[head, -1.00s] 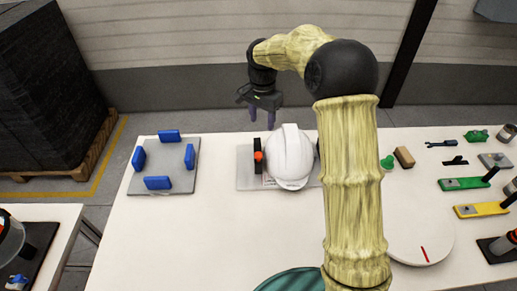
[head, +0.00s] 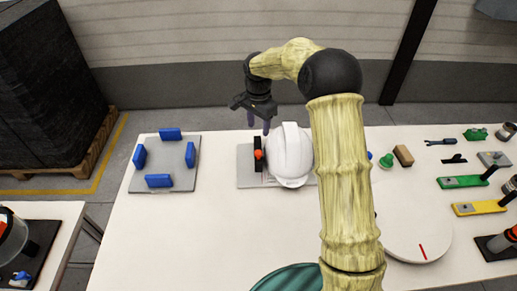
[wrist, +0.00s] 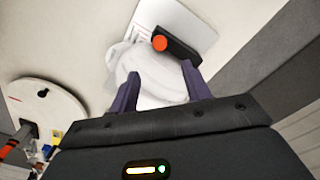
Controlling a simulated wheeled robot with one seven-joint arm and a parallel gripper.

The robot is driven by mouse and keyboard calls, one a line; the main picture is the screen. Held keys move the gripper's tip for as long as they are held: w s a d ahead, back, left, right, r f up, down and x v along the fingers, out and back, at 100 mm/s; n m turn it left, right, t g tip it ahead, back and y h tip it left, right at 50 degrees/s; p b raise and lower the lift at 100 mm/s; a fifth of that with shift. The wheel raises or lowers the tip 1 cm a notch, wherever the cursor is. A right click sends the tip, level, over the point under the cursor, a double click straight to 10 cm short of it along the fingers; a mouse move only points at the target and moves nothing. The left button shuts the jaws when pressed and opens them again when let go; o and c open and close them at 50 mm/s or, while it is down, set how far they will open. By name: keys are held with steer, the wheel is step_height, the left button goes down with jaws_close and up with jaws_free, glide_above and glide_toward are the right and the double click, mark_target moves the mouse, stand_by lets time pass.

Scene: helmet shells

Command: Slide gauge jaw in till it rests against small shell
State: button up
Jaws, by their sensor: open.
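The small shell (head: 291,153) is a white helmet sitting on a grey gauge plate (head: 247,176). It also shows in the wrist view (wrist: 150,72), partly behind the fingers. The gauge jaw (head: 258,160), a dark upright block with an orange-red knob, stands just left of the shell; any gap between them is too small to tell. In the wrist view the jaw (wrist: 183,48) lies ahead of the fingertips. My gripper (head: 258,120) is open and empty, above and behind the jaw and shell, with its purple fingers pointing down. It also shows in the wrist view (wrist: 160,80).
A grey plate with blue blocks (head: 165,188) lies at the left. A white turntable (head: 415,235) with a red mark is at the right, near a green knob (head: 386,161) and a brown block (head: 403,155). Colored gauges stand at the far right. The table between is clear.

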mark_target(259, 152)
step_height(259, 152, down, 12)
steer(key=shift+f+p, duration=0.1)
steer(key=shift+p, duration=0.8)
jaws_close()
